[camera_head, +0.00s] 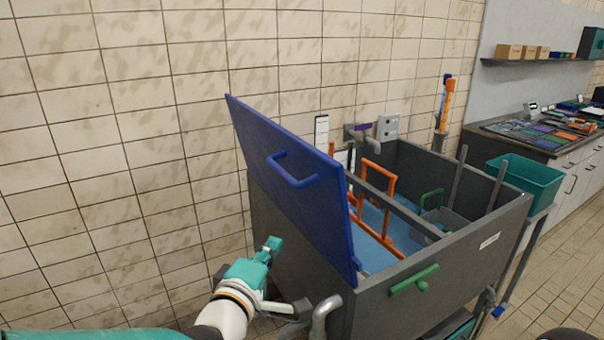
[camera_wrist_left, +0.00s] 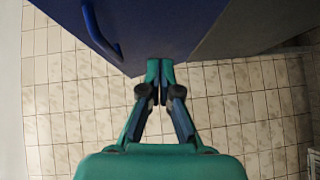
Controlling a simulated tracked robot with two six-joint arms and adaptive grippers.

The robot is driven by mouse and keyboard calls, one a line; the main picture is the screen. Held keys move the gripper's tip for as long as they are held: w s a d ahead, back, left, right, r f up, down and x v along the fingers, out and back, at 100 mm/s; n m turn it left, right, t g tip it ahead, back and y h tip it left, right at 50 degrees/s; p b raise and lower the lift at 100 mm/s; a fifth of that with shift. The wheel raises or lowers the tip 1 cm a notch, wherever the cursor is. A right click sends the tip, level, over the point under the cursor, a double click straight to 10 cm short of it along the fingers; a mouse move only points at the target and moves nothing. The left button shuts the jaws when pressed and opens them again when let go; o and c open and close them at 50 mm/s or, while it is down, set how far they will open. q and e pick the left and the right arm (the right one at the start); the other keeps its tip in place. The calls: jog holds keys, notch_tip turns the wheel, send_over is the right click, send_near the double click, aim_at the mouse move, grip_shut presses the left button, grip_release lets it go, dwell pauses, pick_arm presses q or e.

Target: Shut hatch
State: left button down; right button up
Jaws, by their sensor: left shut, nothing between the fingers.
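The blue hatch (camera_head: 285,175) stands tilted open on the left part of a dark grey tank (camera_head: 450,260). A blue handle (camera_head: 291,171) is on its outer face. My left gripper (camera_head: 273,245) is at the left of the hatch, below its handle, with teal fingers shut and empty. In the left wrist view the shut fingertips (camera_wrist_left: 160,64) are near the edge of the hatch (camera_wrist_left: 165,25), and the handle (camera_wrist_left: 98,32) is at the upper left. I cannot tell whether they touch the hatch. My right gripper is not in view.
Inside the tank are an orange frame (camera_head: 387,200), a green handle (camera_head: 431,197) and blue surfaces. A green lever (camera_head: 414,280) is on the tank front. A grey pipe (camera_head: 322,316) rises near my left gripper. A teal bin (camera_head: 527,180) stands at the right. A tiled wall is behind.

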pick_arm(q)
notch_tip(320, 180, up, 10)
jog(key=s+n+t, duration=0.2)
jog(key=n+t, duration=0.1)
jog(key=p, duration=0.4)
send_near(306, 152)
jog(key=w+a, duration=0.2)
jog(key=w, duration=0.2)
jog(key=shift+w+d+r+p, duration=0.2)
jog(key=shift+w+d+p, duration=0.15)
jog(key=shift+w+d, duration=0.1)
jog(key=shift+w+d+r+p, duration=0.25)
jog(key=shift+w+d+p, duration=0.1)
jog(key=shift+d, duration=0.15)
jog(key=shift+w+d, duration=0.25)
jog(key=shift+d, duration=0.25)
jog(key=shift+w, duration=0.15)
jog(key=shift+d, duration=0.1)
